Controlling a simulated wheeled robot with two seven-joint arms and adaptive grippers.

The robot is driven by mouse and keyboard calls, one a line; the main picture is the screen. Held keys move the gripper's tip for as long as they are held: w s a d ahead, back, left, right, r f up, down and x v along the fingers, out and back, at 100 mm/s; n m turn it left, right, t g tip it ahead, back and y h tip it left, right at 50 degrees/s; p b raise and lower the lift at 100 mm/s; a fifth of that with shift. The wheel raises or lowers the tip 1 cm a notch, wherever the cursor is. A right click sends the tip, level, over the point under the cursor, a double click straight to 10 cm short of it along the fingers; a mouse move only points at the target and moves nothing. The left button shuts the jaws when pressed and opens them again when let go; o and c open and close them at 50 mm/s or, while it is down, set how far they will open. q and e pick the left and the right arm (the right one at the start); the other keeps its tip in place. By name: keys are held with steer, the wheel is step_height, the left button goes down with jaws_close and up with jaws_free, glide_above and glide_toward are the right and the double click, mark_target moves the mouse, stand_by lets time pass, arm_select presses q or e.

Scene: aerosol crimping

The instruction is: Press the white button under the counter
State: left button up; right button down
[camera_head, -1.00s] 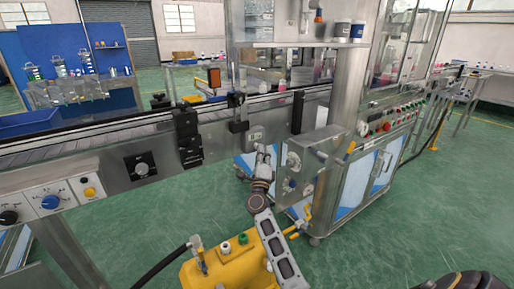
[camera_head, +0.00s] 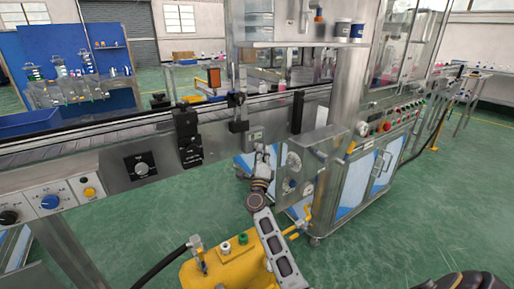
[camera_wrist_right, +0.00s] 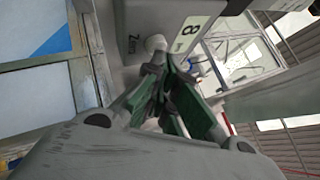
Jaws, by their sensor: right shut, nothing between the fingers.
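The counter (camera_head: 254,135) is a small box on the front face of the conveyor machine. In the right wrist view the counter (camera_wrist_right: 188,22) shows a label with a large dark "8". The white button (camera_wrist_right: 155,43) is a small round knob just below it, partly hidden by my fingertips. My right gripper (camera_head: 262,150) is under the counter, shut and empty. In the wrist view its green-padded fingers (camera_wrist_right: 157,62) meet at the lower edge of the button. I cannot tell whether they touch it. My left gripper is not in view.
A gauge panel (camera_head: 300,165) stands close to the right of my gripper. A yellow machine (camera_head: 222,265) sits below. Green floor is open at the right.

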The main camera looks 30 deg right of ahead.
steer(key=shift+w, duration=0.15)
steer(key=shift+s, duration=0.25)
stand_by(0.4)
steer(key=shift+s+p, duration=0.4)
steer(key=shift+s, duration=0.2)
steer(key=shift+s, duration=0.1)
steer(key=shift+s+d+p, duration=0.15)
steer(key=shift+s+p, duration=0.3)
steer(key=shift+s, duration=0.8)
steer(key=shift+s+d+p, duration=0.1)
steer(key=shift+s+p, duration=0.35)
steer(key=shift+s, duration=0.75)
